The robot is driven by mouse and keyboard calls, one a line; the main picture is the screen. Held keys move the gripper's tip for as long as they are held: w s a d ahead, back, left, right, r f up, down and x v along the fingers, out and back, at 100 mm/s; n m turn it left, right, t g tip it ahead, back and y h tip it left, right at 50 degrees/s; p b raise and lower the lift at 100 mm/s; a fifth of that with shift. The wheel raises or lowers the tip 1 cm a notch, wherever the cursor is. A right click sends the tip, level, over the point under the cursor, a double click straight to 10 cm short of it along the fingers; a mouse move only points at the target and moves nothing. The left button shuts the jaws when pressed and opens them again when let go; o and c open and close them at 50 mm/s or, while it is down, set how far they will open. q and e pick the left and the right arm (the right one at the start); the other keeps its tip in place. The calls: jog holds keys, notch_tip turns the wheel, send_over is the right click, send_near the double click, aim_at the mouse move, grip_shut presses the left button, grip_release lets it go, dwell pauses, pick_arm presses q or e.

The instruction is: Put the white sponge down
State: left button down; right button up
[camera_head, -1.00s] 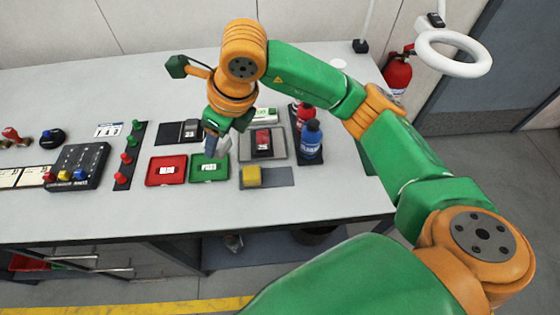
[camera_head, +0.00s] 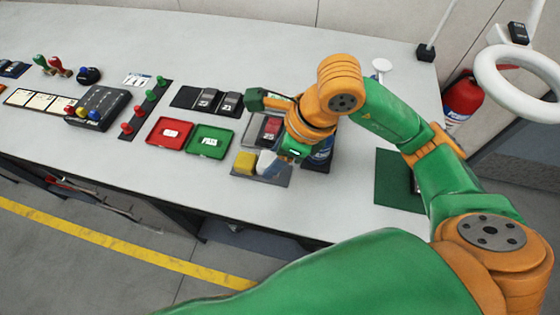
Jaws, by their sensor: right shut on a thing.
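My right gripper (camera_head: 274,164) points down over the right part of a dark grey mat (camera_head: 246,178). It is shut on the white sponge (camera_head: 266,161), of which only a small pale part shows beside the fingers. A yellow sponge (camera_head: 245,162) lies on the mat just left of the white one. The gripper and wrist hide much of the white sponge, so I cannot tell whether it touches the mat. My left gripper is out of view.
A green tray (camera_head: 228,147) and a red tray (camera_head: 186,131) lie left of the mat. Behind the mat is a grey tray (camera_head: 251,130) with a red item. Bare table lies in front.

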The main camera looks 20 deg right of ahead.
jog(key=f, duration=0.1)
jog(key=w+d+f, duration=0.1)
jog(key=f, duration=0.1)
jog(key=f+p, duration=0.1)
jog(key=f, duration=0.1)
jog(key=shift+w+d, duration=0.2)
jog(key=shift+d, duration=0.05)
jog(key=shift+f+b, duration=0.35)
jog(key=shift+f, duration=0.2)
jog(key=o, duration=1.2)
jog(key=shift+r, duration=0.1)
jog(key=v, duration=0.8)
